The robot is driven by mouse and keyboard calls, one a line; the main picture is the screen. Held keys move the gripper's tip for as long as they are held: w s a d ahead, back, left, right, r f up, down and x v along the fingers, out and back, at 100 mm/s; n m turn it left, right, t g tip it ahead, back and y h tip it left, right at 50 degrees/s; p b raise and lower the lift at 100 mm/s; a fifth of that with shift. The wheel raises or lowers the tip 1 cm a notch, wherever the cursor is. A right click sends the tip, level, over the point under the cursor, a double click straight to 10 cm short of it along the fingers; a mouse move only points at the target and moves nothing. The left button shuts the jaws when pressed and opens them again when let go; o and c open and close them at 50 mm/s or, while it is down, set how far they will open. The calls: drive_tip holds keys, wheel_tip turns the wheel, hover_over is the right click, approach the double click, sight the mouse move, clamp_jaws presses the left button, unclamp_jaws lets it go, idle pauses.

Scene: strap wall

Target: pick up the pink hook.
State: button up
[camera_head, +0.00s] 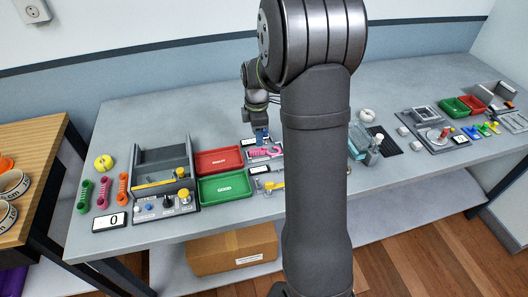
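The pink hook (266,152) lies on a small grey holder near the middle of the bench, just right of the red tray. My arm hides the bench just to the right.
A red tray (220,161) and a green tray (224,187) stand left of the hook. A yellow-handled piece (273,185) sits in front. A grey control box (166,180) is further left. Glass and grey fixtures stand right of my arm.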

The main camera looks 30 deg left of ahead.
sight(258, 150)
drive_tip(key=shift+s+d+f, duration=0.1)
drive_tip(key=shift+f, duration=1.4)
drive_tip(key=shift+s+d+f, duration=0.1)
drive_tip(key=shift+f, duration=1.35)
clamp_jaws()
